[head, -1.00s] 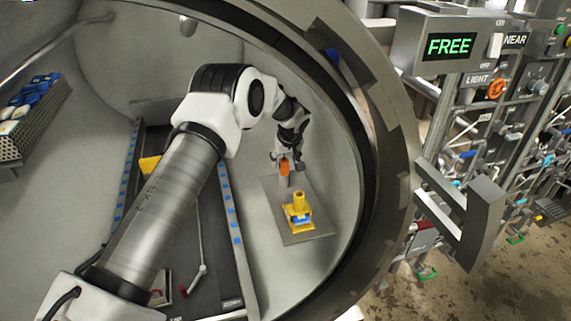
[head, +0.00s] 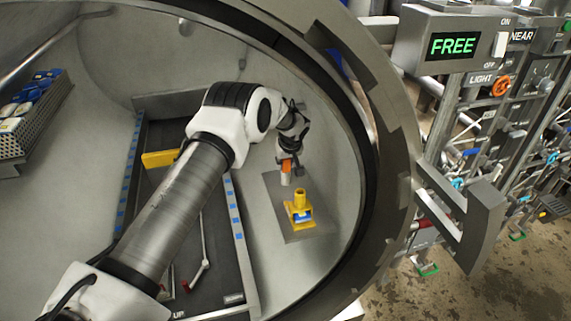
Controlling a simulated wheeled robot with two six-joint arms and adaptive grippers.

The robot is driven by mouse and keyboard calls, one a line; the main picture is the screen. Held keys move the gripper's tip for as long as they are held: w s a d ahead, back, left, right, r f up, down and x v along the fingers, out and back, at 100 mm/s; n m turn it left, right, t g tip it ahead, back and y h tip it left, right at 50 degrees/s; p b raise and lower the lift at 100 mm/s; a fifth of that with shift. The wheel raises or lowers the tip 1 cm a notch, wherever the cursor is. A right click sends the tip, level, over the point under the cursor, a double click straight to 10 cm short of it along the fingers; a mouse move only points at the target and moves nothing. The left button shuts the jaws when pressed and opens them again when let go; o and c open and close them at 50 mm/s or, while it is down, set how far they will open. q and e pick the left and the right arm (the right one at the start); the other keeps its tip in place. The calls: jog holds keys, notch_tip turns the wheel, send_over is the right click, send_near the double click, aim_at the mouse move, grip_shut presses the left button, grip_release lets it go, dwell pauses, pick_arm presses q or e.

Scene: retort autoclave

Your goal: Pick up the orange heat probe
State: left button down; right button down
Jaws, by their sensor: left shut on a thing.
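The orange heat probe (head: 286,166) is in my left gripper (head: 290,163), inside the round chamber. The gripper is shut on it. The probe's orange part shows between the fingers, with a pale lower part beneath. It appears just behind and to the left of a yellow holder (head: 299,212) on a grey plate (head: 274,189). I cannot tell whether the probe's lower end touches the plate. My right gripper is not in view.
The chamber's thick round rim (head: 398,180) surrounds the arm. A perforated basket (head: 38,122) with pouches is at the left. A dark railed track (head: 222,270) runs along the floor. A control box reading FREE (head: 452,45) and pipework stand outside at the right.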

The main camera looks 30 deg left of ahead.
pick_arm(q)
jog(key=shift+r, duration=0.4)
notch_tip(320, 180, up, 6)
jog(key=shift+f+b, duration=0.15)
jog(key=shift+b, duration=0.85)
jog(key=s+a+b, duration=0.5)
jog(key=s+a, duration=0.6)
jog(key=s, duration=0.2)
jog(key=shift+s+a, duration=0.35)
notch_tip(320, 180, up, 7)
jog(key=p, duration=0.4)
